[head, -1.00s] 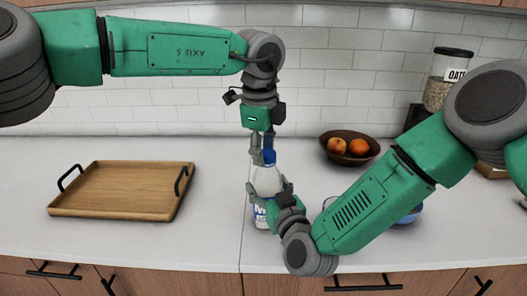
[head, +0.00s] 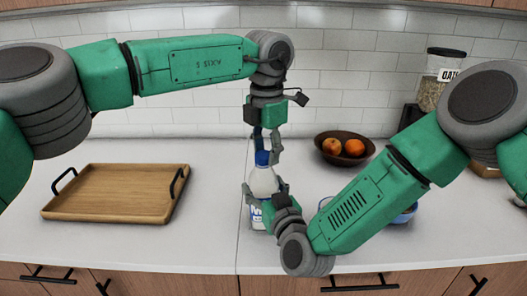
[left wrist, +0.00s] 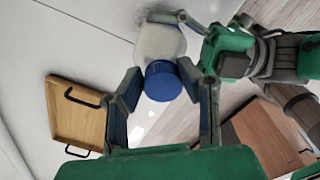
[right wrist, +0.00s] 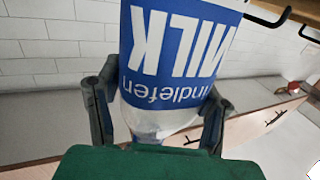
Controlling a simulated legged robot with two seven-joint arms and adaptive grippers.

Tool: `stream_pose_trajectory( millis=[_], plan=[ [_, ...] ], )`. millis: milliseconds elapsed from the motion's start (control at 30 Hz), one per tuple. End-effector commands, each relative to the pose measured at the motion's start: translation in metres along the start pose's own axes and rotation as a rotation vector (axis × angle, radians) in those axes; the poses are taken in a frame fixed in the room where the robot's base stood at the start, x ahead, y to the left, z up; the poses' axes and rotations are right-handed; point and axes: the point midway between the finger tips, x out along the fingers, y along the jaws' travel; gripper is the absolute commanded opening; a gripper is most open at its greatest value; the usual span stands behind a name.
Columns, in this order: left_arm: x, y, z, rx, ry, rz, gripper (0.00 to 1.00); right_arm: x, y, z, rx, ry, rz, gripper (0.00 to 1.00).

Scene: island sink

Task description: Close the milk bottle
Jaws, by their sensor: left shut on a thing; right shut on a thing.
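The milk bottle (head: 263,180) stands upright on the counter, white with a blue label; the label fills the right wrist view (right wrist: 175,55). A blue cap (head: 262,158) sits at its top. My left gripper (head: 266,152) comes from above, its fingers shut around the cap, which also shows between them in the left wrist view (left wrist: 163,82). My right gripper (head: 265,193) is shut around the bottle's body from the front. Whether the cap is threaded tight cannot be seen.
A wooden tray (head: 62,213) with black handles lies at the left. A dark bowl (head: 327,158) with fruit stands behind right. A blue bowl (head: 405,216) is partly hidden by my right arm. An oat jar (head: 437,92) stands at the back right. Counter is clear between tray and bottle.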

Motion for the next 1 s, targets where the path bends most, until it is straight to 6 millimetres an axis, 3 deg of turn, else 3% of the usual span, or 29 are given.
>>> stream_pose_trajectory(
  millis=[33, 600, 667, 800, 833, 900, 1000],
  plan=[
    [0.0009, 0.0033, -0.0027, 0.101, 0.014, 0.007, 0.00, 0.0011, 0.0071, -0.0005, 0.004, 0.003, 0.016, 0.00],
    [0.0017, -0.0027, -0.0079, 1.415, 0.068, 0.052, 0.00, 0.0000, 0.0057, 0.0003, 0.004, 0.001, 0.013, 0.00],
    [0.0018, -0.0029, -0.0086, 1.511, 0.072, 0.055, 0.00, -0.0001, 0.0054, 0.0003, 0.003, 0.001, 0.012, 0.00],
    [0.0017, -0.0026, -0.0082, 1.507, 0.072, 0.055, 0.00, -0.0002, 0.0048, 0.0005, 0.003, 0.001, 0.011, 0.00],
    [0.0016, -0.0025, -0.0081, 1.506, 0.072, 0.055, 0.34, -0.0003, 0.0047, 0.0006, 0.003, 0.001, 0.011, 0.00],
    [0.0016, -0.0026, -0.0081, 1.505, 0.071, 0.055, 0.55, -0.0004, 0.0044, 0.0007, 0.003, 0.000, 0.010, 0.00],
    [0.0015, -0.0040, -0.0075, 1.507, 0.069, 0.054, 0.55, -0.0003, 0.0035, 0.0006, 0.002, 0.000, 0.008, 0.00]
  ],
)
